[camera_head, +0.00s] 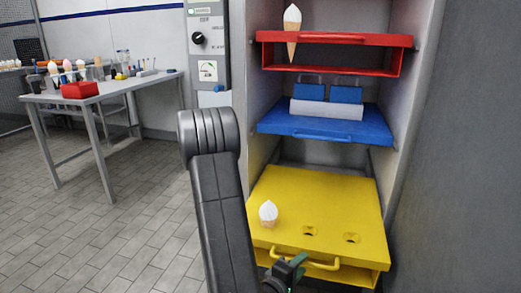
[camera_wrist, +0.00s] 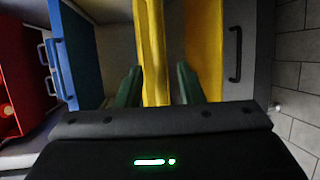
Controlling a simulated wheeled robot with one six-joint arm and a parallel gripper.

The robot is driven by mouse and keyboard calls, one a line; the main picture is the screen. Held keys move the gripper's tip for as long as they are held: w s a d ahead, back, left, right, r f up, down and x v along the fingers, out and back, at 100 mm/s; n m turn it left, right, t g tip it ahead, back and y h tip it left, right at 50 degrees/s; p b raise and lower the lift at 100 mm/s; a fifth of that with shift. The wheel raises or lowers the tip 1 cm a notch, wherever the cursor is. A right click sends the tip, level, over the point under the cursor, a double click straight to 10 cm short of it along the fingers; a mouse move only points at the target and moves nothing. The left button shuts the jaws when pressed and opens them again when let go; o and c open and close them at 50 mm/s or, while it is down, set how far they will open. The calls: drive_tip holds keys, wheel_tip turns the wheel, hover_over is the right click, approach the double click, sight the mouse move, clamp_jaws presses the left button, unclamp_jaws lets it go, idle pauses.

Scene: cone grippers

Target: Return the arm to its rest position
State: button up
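My gripper (camera_head: 287,270) is at the front edge of the yellow tray (camera_head: 333,194), by the left end of its yellow handle (camera_head: 318,264). In the wrist view its two dark green fingers (camera_wrist: 160,76) stand apart, with part of the yellow tray (camera_wrist: 151,40) showing in and beyond the gap. I see nothing held between them. I cannot tell whether a finger touches the tray or handle. My dark arm reaches down to it across the middle of the head view.
A white-topped cone (camera_head: 268,212) stands at the yellow tray's left, beside two empty holes. A table (camera_head: 115,88) stands left; floor between is clear.

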drive_tip(key=shift+x, duration=1.1)
drive_tip(key=shift+w, duration=0.25)
